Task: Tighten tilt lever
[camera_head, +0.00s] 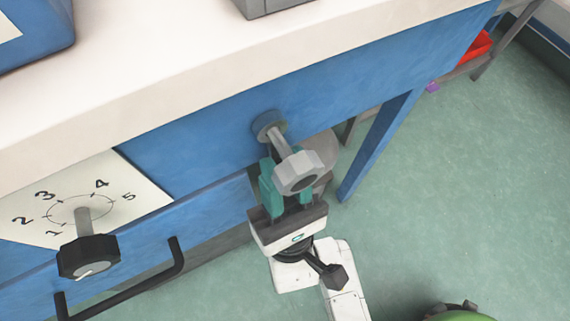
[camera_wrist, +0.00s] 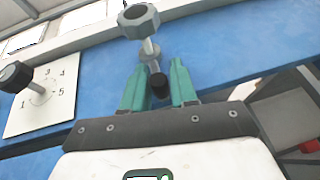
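The lever has a grey hexagonal knob (camera_head: 298,172) on a short metal shaft, which comes out of a round mount (camera_head: 269,124) on the blue panel. In the wrist view, the grey knob (camera_wrist: 139,20) is above the fingertips. Its shaft runs down to a dark end (camera_wrist: 158,82) between the teal fingers. My gripper (camera_head: 284,183) is right below and behind the knob in the head view, and the knob hides part of one finger. In the wrist view my gripper (camera_wrist: 161,70) has its fingers apart around the dark end. I cannot tell if they touch it.
A black knob (camera_head: 88,257) stands in front of a white dial plate (camera_head: 140,190) numbered 1 to 5, left of the lever. A black bar handle (camera_head: 125,287) is below. The white tabletop edge (camera_head: 200,75) is above. Green floor (camera_head: 480,180) is open at right.

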